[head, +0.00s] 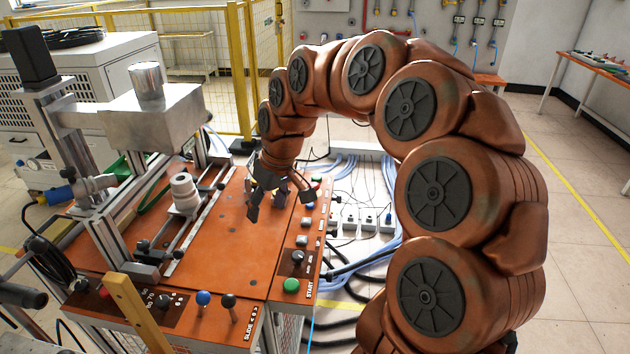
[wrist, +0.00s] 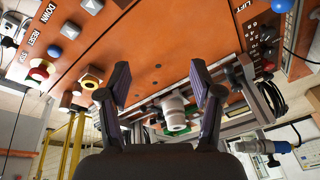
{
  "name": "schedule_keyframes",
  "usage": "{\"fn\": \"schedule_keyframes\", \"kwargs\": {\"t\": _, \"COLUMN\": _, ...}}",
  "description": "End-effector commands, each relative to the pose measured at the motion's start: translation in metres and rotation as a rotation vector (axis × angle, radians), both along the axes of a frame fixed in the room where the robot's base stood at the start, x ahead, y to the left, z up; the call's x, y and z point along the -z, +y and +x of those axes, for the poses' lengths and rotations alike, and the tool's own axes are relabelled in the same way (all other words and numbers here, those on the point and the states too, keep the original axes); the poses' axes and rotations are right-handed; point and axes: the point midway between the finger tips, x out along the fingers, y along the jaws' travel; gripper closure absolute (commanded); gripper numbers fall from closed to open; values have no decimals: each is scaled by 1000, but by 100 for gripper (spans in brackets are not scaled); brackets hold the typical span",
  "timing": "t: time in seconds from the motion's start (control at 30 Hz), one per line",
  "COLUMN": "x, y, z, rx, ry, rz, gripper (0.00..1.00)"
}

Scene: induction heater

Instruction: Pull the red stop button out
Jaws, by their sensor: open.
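My gripper (head: 280,204) is over the far part of the orange panel in the head view. In the wrist view my gripper (wrist: 160,79) has its two dark fingers wide apart with nothing between them. The stop button is outside the fingers, to their left, and not touched.
A blue reset button (wrist: 53,50) and a yellow-collared knob (wrist: 92,79) are close to the stop button. A green start button (head: 291,285) is at the near end of the row. A metal fixture with a white cylinder (head: 184,190) stands left of my gripper.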

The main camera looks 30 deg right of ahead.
Motion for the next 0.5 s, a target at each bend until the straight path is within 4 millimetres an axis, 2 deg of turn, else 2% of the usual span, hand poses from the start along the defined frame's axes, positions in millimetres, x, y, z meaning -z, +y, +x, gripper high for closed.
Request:
{"fn": "schedule_keyframes", "kwargs": {"t": 0.03, "x": 0, "y": -15, "z": 20, "rx": 13, "ry": -23, "rz": 6, "gripper": 35}}
{"fn": "schedule_keyframes", "kwargs": {"t": 0.17, "x": 6, "y": -58, "z": 63, "rx": 44, "ry": -76, "rz": 7, "gripper": 35}}
{"fn": "schedule_keyframes", "kwargs": {"t": 0.23, "x": 11, "y": -85, "z": 83, "rx": 68, "ry": -102, "rz": -2, "gripper": 35}}
{"fn": "schedule_keyframes", "kwargs": {"t": 0.4, "x": 29, "y": -153, "z": 116, "rx": 129, "ry": -147, "rz": -33, "gripper": 35}}
{"fn": "schedule_keyframes", "kwargs": {"t": 0.5, "x": 40, "y": -187, "z": 126, "rx": 160, "ry": -160, "rz": -57, "gripper": 35}}
